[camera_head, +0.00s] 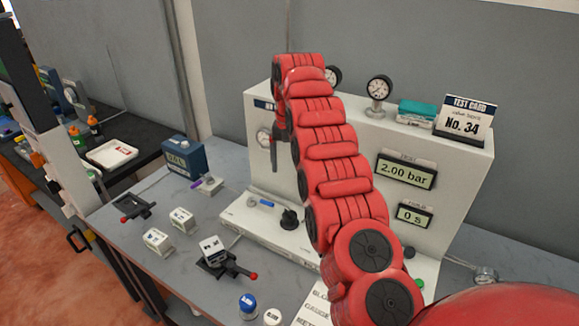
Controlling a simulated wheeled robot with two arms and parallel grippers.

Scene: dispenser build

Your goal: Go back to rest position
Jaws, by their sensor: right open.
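My red right arm rises from the lower right, across the front of the white test panel (455,190), and bends over at the top. My right gripper (274,160) hangs down from the arm's far end, in front of the panel's left part, beside a round gauge. It is small and dark here; it is open, and I see nothing held in it. The arm hides the middle of the panel. My left gripper is not in view.
The grey bench (150,225) carries a vise holding a white block (212,247), two white blocks, an empty black vise (133,207) and a blue box (187,158). Blue and white caps (248,304) stand at the front. A test card (465,118) stands on the panel.

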